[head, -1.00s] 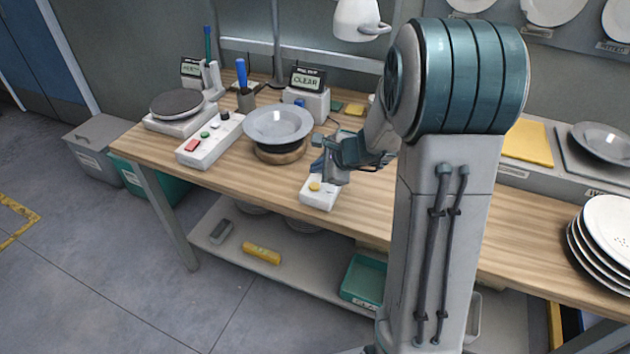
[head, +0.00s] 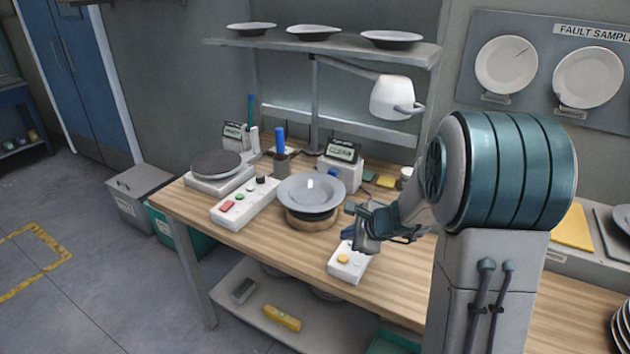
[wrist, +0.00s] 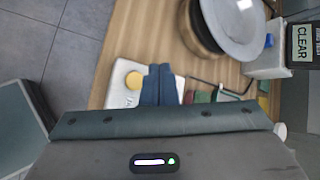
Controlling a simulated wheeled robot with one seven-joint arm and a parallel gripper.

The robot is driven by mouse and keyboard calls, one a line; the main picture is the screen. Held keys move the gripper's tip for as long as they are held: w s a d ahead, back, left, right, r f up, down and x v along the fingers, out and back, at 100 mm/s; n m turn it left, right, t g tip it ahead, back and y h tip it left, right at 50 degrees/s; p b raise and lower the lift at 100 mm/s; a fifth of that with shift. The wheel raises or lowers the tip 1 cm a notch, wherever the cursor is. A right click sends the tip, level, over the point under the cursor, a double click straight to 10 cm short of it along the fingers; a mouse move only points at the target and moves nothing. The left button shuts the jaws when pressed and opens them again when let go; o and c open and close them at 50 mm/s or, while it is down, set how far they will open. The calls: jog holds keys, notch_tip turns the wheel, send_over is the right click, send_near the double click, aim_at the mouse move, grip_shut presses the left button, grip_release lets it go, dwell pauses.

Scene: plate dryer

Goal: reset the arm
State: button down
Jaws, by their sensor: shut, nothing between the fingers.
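My gripper (head: 362,240) is shut and empty above the work table, over the back of a small white box (head: 347,264) with a yellow button (head: 343,258). In the wrist view its closed blue fingers (wrist: 158,84) overlap the white box, just beside the yellow button (wrist: 134,80). The fingers look apart from the button, but their exact height is hard to judge. My forearm extends from the right of the head view.
A grey plate (head: 311,193) on a round wooden stand is close left of my gripper. A control box (head: 244,204) and a round dark-topped device (head: 216,164) stand farther left. A display (wrist: 302,43) reads CLEAR. A lamp (head: 394,98) hangs above.

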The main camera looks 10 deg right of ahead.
jog(key=s+a+r+n+g, duration=0.2)
jog(key=s+a+r+n, duration=0.1)
jog(key=s+n, duration=0.3)
jog(key=s+a+r+n+g, duration=0.1)
jog(key=s+a+r+n, duration=0.3)
jog(key=s, duration=0.4)
jog(key=s+d+r+n+g+h, duration=0.1)
jog(key=s+d+n+h, duration=0.4)
jog(key=s+n, duration=0.5)
jog(key=s+d, duration=0.1)
jog(key=s, duration=0.2)
jog(key=shift+s+d+r, duration=0.15)
jog(key=shift+d+r, duration=0.05)
jog(key=shift+r, duration=0.2)
